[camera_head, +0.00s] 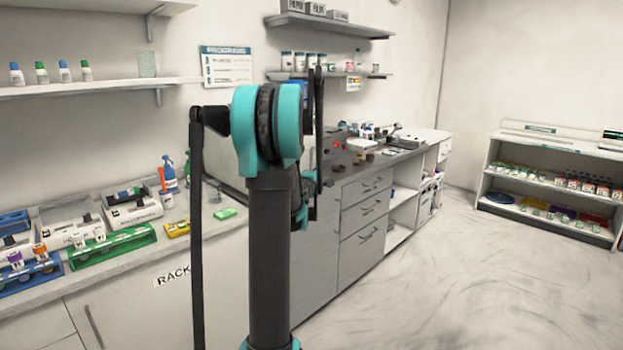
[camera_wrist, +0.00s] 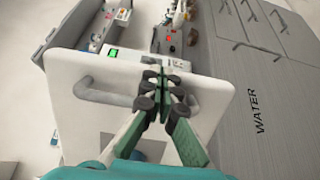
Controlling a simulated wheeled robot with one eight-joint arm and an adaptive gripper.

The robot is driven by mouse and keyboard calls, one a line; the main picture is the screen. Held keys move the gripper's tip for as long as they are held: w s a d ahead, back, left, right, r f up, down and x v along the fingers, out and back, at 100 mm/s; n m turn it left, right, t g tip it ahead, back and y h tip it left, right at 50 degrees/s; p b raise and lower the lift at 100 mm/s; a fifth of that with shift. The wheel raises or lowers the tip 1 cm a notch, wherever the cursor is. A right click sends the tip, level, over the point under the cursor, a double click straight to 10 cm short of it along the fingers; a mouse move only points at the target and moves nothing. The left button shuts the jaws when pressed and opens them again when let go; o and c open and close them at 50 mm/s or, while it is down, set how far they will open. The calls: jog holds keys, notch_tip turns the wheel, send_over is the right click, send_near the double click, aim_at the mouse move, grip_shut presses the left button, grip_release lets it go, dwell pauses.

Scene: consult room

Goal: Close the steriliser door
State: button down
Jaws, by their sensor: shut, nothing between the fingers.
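The steriliser door (camera_wrist: 70,62) is a white panel with rounded corners, filling the middle of the wrist view. A grey bar handle (camera_wrist: 105,97) shows on its face left of my fingers, and a grey piece at the right looks like its other end. My gripper (camera_wrist: 155,75) is shut and empty in front of the door, its fingers overlapping the panel's middle and top edge. I cannot tell whether they touch it. A green-lit display (camera_wrist: 112,53) shows just beyond the door's top edge. In the head view my arm hides most of the steriliser and the door.
A grey cabinet front marked WATER (camera_wrist: 258,110) lies right of the door. In the head view, the counter (camera_head: 400,155) carries small items beyond my arm. Racks and trays, including a green rack (camera_head: 112,246), stand at left. The floor (camera_head: 450,290) at right is clear.

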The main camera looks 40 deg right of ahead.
jog(key=w+d+n+t+y, duration=0.3)
jog(key=w+d, duration=0.4)
jog(key=w, duration=0.4)
jog(key=w+d+n+t+y, duration=0.4)
jog(key=w+d+y, duration=0.2)
jog(key=w, duration=0.5)
jog(key=shift+w+d+n+y, duration=0.4)
jog(key=shift+d, duration=0.2)
jog(key=shift+w, duration=0.15)
